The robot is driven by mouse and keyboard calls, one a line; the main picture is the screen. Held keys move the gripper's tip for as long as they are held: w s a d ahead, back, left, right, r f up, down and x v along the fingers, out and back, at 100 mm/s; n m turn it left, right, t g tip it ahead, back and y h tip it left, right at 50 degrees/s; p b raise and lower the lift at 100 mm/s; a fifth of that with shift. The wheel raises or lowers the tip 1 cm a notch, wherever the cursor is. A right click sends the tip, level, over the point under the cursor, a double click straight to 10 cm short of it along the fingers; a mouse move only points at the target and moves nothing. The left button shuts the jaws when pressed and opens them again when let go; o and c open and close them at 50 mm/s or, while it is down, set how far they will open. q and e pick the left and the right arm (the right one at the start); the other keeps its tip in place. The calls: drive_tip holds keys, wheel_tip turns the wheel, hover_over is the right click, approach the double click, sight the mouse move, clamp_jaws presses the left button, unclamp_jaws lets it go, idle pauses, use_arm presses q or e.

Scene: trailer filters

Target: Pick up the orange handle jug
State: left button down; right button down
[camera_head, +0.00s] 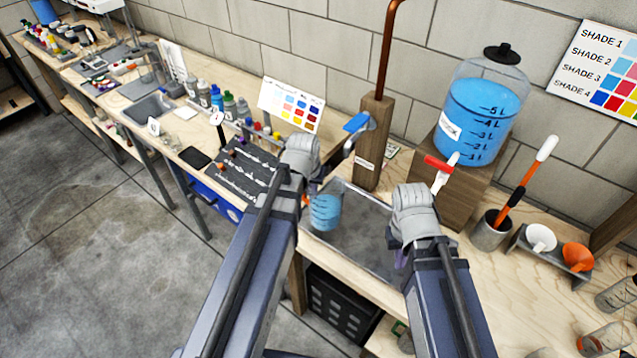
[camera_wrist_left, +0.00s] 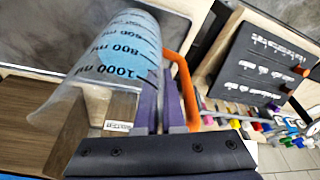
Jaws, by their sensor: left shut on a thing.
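The orange handle jug (camera_head: 325,212) is clear with blue contents and appears over the left end of the grey tray (camera_head: 352,248). In the left wrist view the jug (camera_wrist_left: 122,60) shows dark volume marks up to 1000 ml, and its orange handle (camera_wrist_left: 183,88) is on the right side. My left gripper (camera_wrist_left: 160,100) has its purple fingers at the handle and is shut on the jug. In the head view its fingers are mostly hidden. My right gripper (camera_head: 400,258) is over the tray's right side, its fingers almost hidden behind the wrist.
A large blue-filled dispenser (camera_head: 483,108) with a red-handled tap (camera_head: 440,168) stands on a wooden block at the back right. A wooden post (camera_head: 374,140) with a copper pipe rises behind the tray. A dark tool board (camera_head: 237,172) lies left of my left arm.

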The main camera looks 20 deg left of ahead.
use_arm(q)
drive_tip(key=shift+s+a+r+p, duration=0.25)
drive_tip(key=shift+s+r+p, duration=0.15)
drive_tip(key=shift+s, duration=0.35)
drive_tip(key=shift+s+a+r+p, duration=0.3)
drive_tip(key=shift+s+r, duration=0.15)
drive_tip(key=shift+s, duration=0.35)
drive_tip(key=shift+s+a+r+p, duration=0.25)
drive_tip(key=shift+s+r+p, duration=0.15)
drive_tip(key=shift+s, duration=0.55)
